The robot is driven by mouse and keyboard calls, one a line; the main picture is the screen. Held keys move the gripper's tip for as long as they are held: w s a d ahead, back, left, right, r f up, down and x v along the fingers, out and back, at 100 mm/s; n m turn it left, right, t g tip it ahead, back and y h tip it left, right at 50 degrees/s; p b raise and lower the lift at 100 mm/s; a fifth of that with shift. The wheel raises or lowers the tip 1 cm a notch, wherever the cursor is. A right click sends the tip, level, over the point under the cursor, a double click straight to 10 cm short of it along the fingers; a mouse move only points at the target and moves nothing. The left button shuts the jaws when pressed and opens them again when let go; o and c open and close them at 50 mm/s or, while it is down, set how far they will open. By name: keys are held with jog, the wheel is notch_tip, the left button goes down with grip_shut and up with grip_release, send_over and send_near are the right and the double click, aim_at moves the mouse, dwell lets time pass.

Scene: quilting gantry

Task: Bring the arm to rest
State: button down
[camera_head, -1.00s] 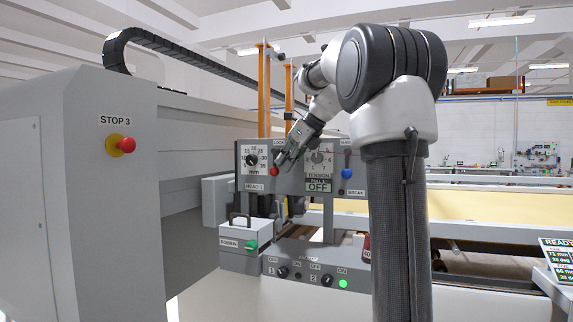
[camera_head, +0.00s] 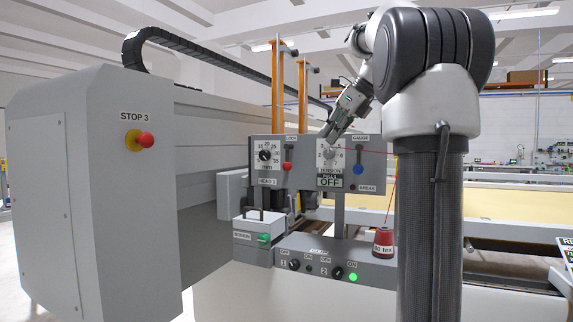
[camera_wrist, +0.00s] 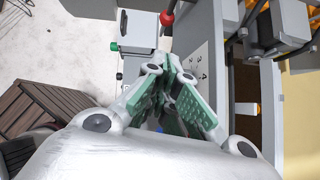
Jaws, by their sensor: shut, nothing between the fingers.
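My gripper (camera_head: 328,137) is in front of the upper part of the grey control panel (camera_head: 310,185), by the tension dial (camera_head: 329,154). My arm bends over from the column at the right of the head view. In the wrist view the green-padded fingers (camera_wrist: 178,72) are drawn together and hold nothing. I cannot tell from the pictures whether the fingertips touch the panel.
A red-knobbed lever (camera_head: 287,166) and a blue-knobbed one (camera_head: 358,169) stand close to the gripper. Below are a bobbin box (camera_head: 252,238) and a red thread cone (camera_head: 383,243). A grey cabinet with a red stop button (camera_head: 145,139) stands left. A slatted brown crate (camera_wrist: 40,120) shows in the wrist view.

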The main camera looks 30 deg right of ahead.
jog(key=s+a+f+n+g+h, duration=0.2)
jog(key=s+a+f+n, duration=0.9)
jog(key=n, duration=0.3)
jog(key=s+f+n, duration=0.6)
jog(key=f+n, duration=0.2)
jog(key=s+a+f+n+h, duration=0.1)
jog(key=s+f+n, duration=0.6)
jog(key=f+n, duration=0.1)
jog(key=shift+f+n+g+h, duration=0.3)
jog(key=shift+f+g, duration=0.1)
jog(key=shift+f, duration=0.35)
